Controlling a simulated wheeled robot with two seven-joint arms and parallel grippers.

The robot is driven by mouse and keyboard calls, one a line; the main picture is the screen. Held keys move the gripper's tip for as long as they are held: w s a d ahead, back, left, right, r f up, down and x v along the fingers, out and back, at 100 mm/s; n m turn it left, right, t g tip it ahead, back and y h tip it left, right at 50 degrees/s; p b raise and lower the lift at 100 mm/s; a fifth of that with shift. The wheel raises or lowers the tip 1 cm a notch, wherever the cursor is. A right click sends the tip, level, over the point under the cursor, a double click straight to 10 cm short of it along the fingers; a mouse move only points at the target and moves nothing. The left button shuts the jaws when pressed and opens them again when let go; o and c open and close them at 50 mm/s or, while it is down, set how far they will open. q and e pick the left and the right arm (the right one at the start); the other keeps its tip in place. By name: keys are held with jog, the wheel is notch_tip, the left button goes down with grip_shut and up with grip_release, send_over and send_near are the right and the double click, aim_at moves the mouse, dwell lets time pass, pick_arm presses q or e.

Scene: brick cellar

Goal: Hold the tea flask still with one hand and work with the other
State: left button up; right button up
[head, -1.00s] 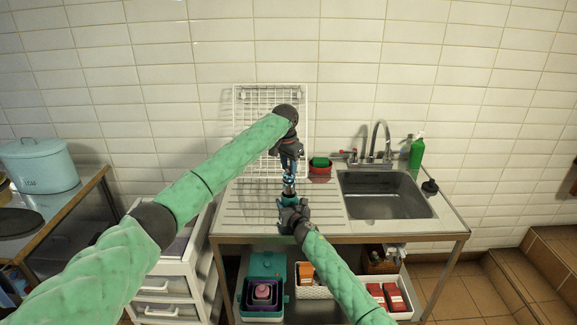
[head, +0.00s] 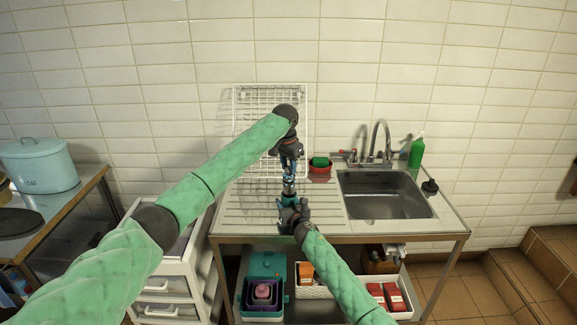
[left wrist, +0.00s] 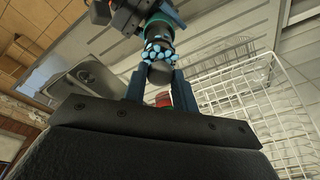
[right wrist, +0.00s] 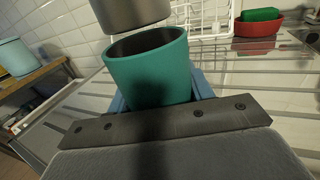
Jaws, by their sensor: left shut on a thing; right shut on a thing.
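The teal, open-topped body of the tea flask (head: 287,200) stands upright over the draining board. In the right wrist view its hollow mouth and teal wall (right wrist: 150,75) show. My right gripper (head: 289,207) is shut on this body from the front. My left gripper (head: 289,170) is above it, shut on a blue-dotted part (left wrist: 158,52) with a grey metal cylinder below. The metal cylinder (right wrist: 130,12) hangs just above the mouth, with a small gap showing in the right wrist view. Whether the body touches the board is hidden.
A white wire rack (head: 240,105) leans on the tiled wall behind. A red bowl (head: 320,170) with a green sponge (head: 320,161) stands right of it. The sink (head: 385,195), tap (head: 375,145) and green bottle (head: 416,152) are at the right. The ribbed board's left side is clear.

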aim_at(289, 183)
pick_arm(q)
jog(key=shift+f, duration=4.05)
jog(key=o, duration=0.9)
jog(key=shift+r, duration=0.15)
jog(key=r, duration=0.3)
jog(key=s+r, duration=0.1)
jog(key=r, duration=0.7)
jog(key=shift+s+a+r, duration=0.25)
jog(key=shift+s+a, duration=0.15)
pick_arm(e)
jog(key=o, duration=1.1)
